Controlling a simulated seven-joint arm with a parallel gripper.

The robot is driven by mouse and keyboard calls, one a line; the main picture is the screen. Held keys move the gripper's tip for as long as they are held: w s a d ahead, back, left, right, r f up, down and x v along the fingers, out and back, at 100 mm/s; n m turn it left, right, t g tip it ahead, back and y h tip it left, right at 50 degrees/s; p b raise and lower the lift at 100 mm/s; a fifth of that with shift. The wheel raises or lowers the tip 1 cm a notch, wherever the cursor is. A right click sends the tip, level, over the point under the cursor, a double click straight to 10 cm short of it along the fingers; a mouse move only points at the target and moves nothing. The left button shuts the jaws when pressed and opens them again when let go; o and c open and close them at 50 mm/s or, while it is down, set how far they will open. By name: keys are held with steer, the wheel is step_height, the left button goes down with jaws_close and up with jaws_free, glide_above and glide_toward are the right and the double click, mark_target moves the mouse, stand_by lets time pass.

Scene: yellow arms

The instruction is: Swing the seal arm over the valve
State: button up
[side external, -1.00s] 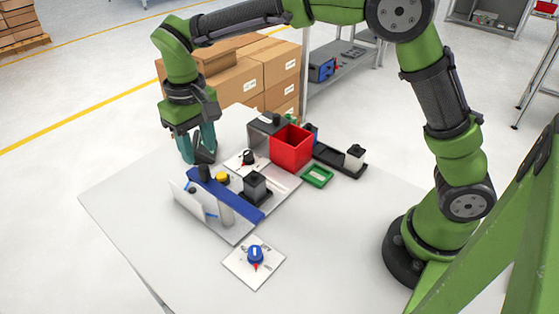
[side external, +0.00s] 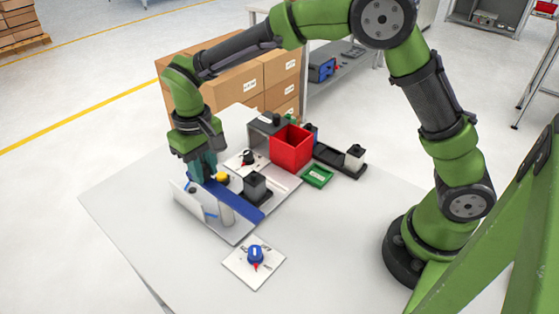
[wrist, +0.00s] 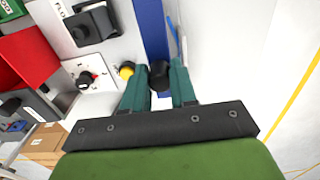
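The seal arm seems to be the long blue bar (side external: 232,195), lying flat across a grey plate, with an upright black knob at its far-left end. The black knob (wrist: 159,75) shows in the wrist view between my fingers. My gripper (side external: 203,172) points down at that end. In the wrist view its teal fingers stand either side of the knob, apart, with a visible gap at the left finger. The side view hides the knob behind the fingers. Which part is the valve is unclear; a blue dial with a red pointer (side external: 255,254) sits on a separate white plate in front.
A yellow button (side external: 222,177), a dark block (side external: 255,185) and a black dial (side external: 249,157) stand close beside the bar. A white upright panel (side external: 189,200) is on its other side. A red bin (side external: 291,148) and green tray (side external: 318,176) stand farther right.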

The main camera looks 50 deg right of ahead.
steer(key=shift+c, duration=0.9)
steer(key=shift+d, duration=0.15)
steer(key=shift+s+d, duration=0.1)
steer(key=shift+d, duration=0.55)
steer(key=shift+s+d, duration=0.25)
steer(key=shift+d, duration=0.3)
